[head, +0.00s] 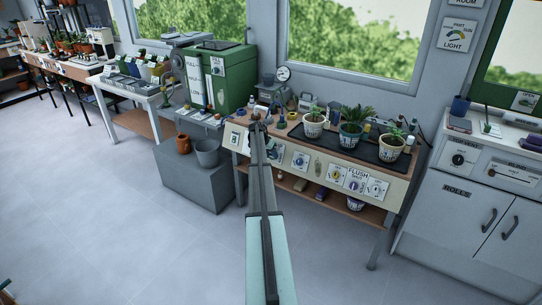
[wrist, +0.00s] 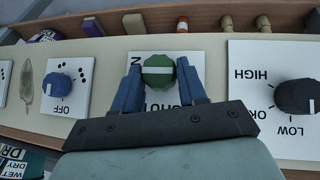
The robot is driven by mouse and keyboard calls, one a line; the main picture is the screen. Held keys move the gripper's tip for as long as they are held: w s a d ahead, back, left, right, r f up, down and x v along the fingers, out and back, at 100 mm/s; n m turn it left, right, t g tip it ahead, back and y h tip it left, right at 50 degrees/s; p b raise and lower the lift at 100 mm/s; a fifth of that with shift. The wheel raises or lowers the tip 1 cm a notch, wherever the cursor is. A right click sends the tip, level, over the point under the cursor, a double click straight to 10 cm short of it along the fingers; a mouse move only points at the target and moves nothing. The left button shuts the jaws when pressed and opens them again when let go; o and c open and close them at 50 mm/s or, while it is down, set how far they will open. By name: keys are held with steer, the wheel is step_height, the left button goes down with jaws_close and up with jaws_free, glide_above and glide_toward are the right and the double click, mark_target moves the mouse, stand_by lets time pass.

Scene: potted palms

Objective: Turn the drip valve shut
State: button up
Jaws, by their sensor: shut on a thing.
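The round green valve knob (wrist: 159,70) with a white bar is in the middle of the wrist view, on a white plate. The bar runs crosswise in that view. The plate's lettering is upside down and partly hidden by the fingers. My gripper (wrist: 160,88) is shut on the knob, with one blue finger on each side of it. In the head view my gripper (head: 257,126) is at the left part of the potting bench's front panel, and the arm hides the knob there.
A blue knob (wrist: 57,85) marked OFF is left of my gripper in the wrist view, and a black dial (wrist: 297,96) marked HIGH and LOW is right. Potted plants (head: 351,134) stand on the bench. A grey bucket (head: 207,153) stands on the box to the left.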

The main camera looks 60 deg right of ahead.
steer(key=c, duration=0.3)
steer(key=shift+c, duration=0.2)
steer(key=n+g, duration=0.2)
steer(key=shift+w+f+g+h, duration=0.15)
steer(key=shift+w+g+h, duration=0.15)
steer(key=shift+g, duration=0.1)
steer(key=n+g, duration=0.1)
steer(key=n+g+h, duration=0.1)
steer(key=n+g, duration=0.1)
steer(key=shift+w+a+f, duration=0.1)
steer(key=shift+w+f, duration=0.1)
steer(key=n+g+h, duration=0.2)
steer(key=n, duration=0.1)
steer(key=shift+a+f+g, duration=0.1)
steer(key=shift+f+g, duration=0.15)
steer(key=shift+g, duration=0.15)
steer(key=n+h, duration=0.1)
steer(key=n+g+h, duration=0.1)
steer(key=n+h, duration=0.1)
steer(key=n, duration=0.1)
steer(key=shift+a+f+g+h, duration=0.1)
steer(key=shift+f+g+h, duration=0.2)
steer(key=shift+h, duration=0.1)
steer(key=shift+r, duration=0.1)
